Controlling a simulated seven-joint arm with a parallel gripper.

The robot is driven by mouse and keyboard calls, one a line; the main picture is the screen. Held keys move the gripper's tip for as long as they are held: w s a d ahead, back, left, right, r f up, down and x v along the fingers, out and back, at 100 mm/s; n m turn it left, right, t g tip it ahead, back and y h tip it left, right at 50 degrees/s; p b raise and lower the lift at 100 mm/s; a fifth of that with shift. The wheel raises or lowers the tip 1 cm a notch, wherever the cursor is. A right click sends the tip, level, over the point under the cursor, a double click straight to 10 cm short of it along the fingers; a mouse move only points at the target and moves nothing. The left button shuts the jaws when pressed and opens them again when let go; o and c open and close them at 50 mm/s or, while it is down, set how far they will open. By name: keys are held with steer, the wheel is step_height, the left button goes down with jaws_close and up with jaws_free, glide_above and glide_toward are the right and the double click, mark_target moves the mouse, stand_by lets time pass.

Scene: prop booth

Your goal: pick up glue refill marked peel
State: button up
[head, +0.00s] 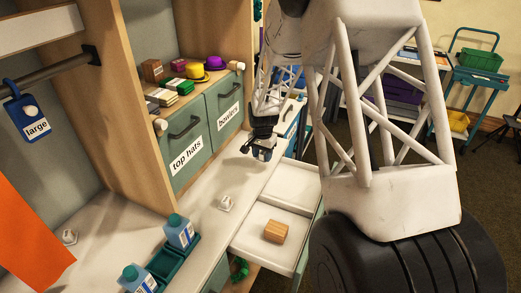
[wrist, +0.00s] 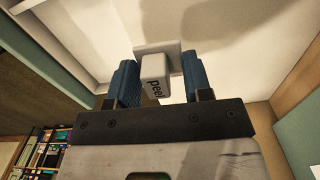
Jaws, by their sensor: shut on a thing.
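The glue refill marked peel (wrist: 155,68) is a small white block with a wider square part behind it. It sits between the two blue fingers of my gripper (wrist: 154,82) in the wrist view, with its "peel" label facing the camera. My gripper is shut on it. In the head view my gripper (head: 262,152) is above the back end of the counter, near the open drawer. The refill cannot be made out clearly there.
An open white drawer (head: 244,243) holds a wooden block (head: 276,231). Blue bottles (head: 180,232) stand at a green tray (head: 186,256). Small white pieces (head: 226,202) (head: 69,237) sit on the counter (head: 120,226). Green drawers (head: 182,132) labelled "top hats" and "bowlers" stand behind.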

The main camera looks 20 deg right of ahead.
steer(key=s+a+r, duration=0.1)
steer(key=s, duration=0.9)
steer(key=shift+a, duration=0.4)
